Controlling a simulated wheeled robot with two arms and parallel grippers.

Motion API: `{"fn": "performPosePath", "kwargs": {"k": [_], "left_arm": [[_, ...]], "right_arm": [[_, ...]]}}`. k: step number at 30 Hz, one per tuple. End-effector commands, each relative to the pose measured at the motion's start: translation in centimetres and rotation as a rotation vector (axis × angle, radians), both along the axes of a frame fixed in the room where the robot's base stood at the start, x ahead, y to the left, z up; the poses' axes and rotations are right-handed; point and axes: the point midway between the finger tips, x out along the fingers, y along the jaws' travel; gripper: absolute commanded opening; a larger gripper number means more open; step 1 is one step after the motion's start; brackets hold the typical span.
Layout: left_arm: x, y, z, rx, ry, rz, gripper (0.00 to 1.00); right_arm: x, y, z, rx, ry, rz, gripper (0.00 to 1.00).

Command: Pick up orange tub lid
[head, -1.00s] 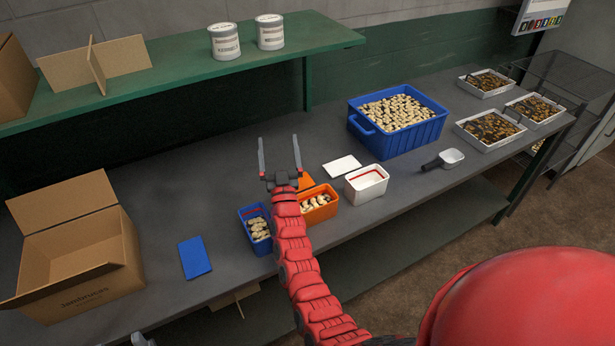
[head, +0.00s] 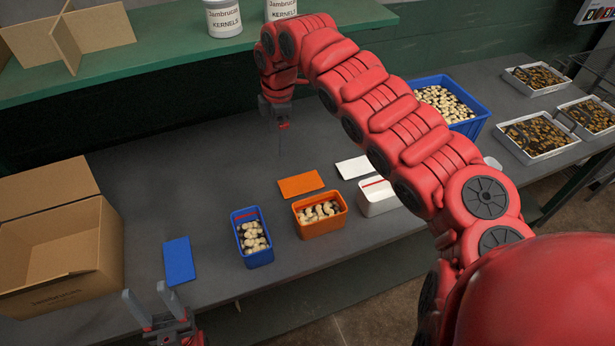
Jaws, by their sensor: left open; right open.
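The flat orange tub lid (head: 300,184) lies on the grey bench just behind the orange tub (head: 322,222), which holds pale nut-like pieces. My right gripper (head: 280,148) points down over the bench, behind and slightly left of the orange lid. It is open and empty, apart from the lid; its thin fingers are hard to make out against the dark bench. My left gripper (head: 147,300) is open and empty at the lower left, near the bench's front edge and below the blue lid (head: 178,261).
A blue tub (head: 252,248) stands left of the orange tub. A white tub (head: 378,203), partly behind my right arm, and white lid (head: 353,168) are to the right. A cardboard box (head: 60,245) stands left. The green shelf (head: 180,65) overhangs the back.

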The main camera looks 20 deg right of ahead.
Motion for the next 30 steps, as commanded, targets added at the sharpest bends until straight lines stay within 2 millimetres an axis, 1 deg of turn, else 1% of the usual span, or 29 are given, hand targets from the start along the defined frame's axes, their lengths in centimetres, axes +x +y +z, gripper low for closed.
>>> {"fn": "performPosePath", "kwargs": {"k": [1,3,5,8,13,18,21,27,30], "left_arm": [[0.0,0.0,-0.1,0.000,0.000,0.000,0.50],[0.0,0.0,0.0,0.000,0.000,0.000,0.50],[0.0,0.0,0.2,0.000,0.000,0.000,0.50],[0.0,0.0,0.9,0.000,0.000,0.000,0.50],[0.0,0.0,2.0,0.000,0.000,0.000,0.50],[0.0,0.0,2.5,0.000,0.000,0.000,0.50],[0.0,0.0,2.3,0.000,0.000,0.000,0.50],[0.0,0.0,2.9,0.000,0.000,0.000,0.50],[0.0,0.0,2.9,0.000,0.000,0.000,0.50]], "right_arm": [[-1.0,-0.8,0.0,-0.031,0.034,0.013,1.00],[-2.1,-1.3,0.0,-0.056,0.071,0.026,1.00],[-2.4,-1.5,-0.3,-0.065,0.085,0.030,1.00],[-2.5,-1.6,-1.5,-0.064,0.085,0.031,1.00],[-2.5,-1.5,-4.6,-0.063,0.084,0.029,1.00],[-2.5,-1.4,-7.3,-0.063,0.083,0.030,1.00],[-2.4,-1.4,-9.0,-0.062,0.083,0.030,1.00],[-2.4,-1.3,-11.5,-0.057,0.080,0.031,1.00],[-2.3,-1.4,-12.0,-0.060,0.076,0.029,1.00]]}}
